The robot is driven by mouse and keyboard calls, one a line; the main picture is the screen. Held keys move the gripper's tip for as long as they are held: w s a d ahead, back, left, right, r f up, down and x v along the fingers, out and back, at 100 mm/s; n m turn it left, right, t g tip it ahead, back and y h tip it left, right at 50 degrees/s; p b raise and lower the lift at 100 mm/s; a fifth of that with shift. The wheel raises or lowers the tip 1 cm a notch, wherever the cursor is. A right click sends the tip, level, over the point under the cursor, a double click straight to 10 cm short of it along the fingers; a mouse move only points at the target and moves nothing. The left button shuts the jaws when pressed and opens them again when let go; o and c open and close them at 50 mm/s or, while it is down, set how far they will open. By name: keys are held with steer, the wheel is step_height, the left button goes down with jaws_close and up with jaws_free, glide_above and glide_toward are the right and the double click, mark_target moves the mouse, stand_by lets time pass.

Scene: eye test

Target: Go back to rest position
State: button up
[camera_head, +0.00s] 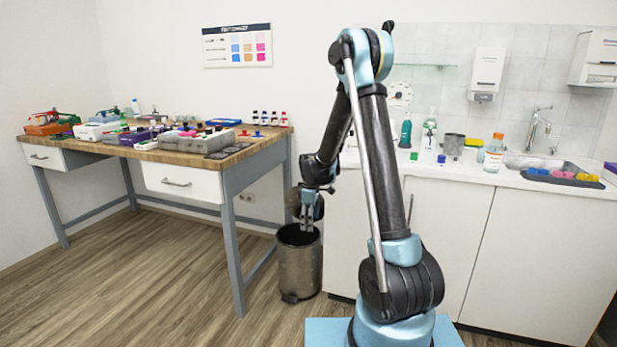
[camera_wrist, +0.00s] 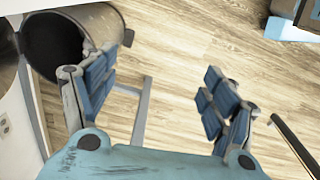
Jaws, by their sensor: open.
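My gripper (camera_head: 307,222) hangs pointing down at the mouth of a grey metal bin (camera_head: 299,268), between the wooden table and the white counter. In the wrist view my gripper (camera_wrist: 155,92) is open, with its two blue-padded fingers spread apart. The bin (camera_wrist: 75,22) shows at the upper left of the wrist view with a dark opening, beside the left finger. Whether the fingertips are inside the rim cannot be told.
A wooden workbench (camera_head: 262,140) with coloured bins and bottles stands at the left. A white counter (camera_head: 466,176) with bottles, a sink (camera_head: 545,163) and coloured blocks is at the right. The wood floor (camera_head: 150,290) at the front left is clear.

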steer(key=s+d+r+m, duration=0.3)
steer(key=s+d+r, duration=0.3)
steer(key=s+r, duration=0.15)
steer(key=s+d+r+m, duration=0.4)
steer(key=s+d+r, duration=0.25)
steer(key=s, duration=0.25)
steer(key=s+d+f+m+t, duration=0.1)
steer(key=s+d+m, duration=0.2)
steer(key=s, duration=0.7)
steer(key=s+d+f+m, duration=0.2)
steer(key=s+m, duration=0.2)
steer(key=s, duration=0.7)
steer(key=shift+s+d+m+t, duration=0.15)
steer(key=shift+d+m+t, duration=0.25)
steer(key=shift+w+f, duration=0.15)
steer(key=shift+w, duration=0.3)
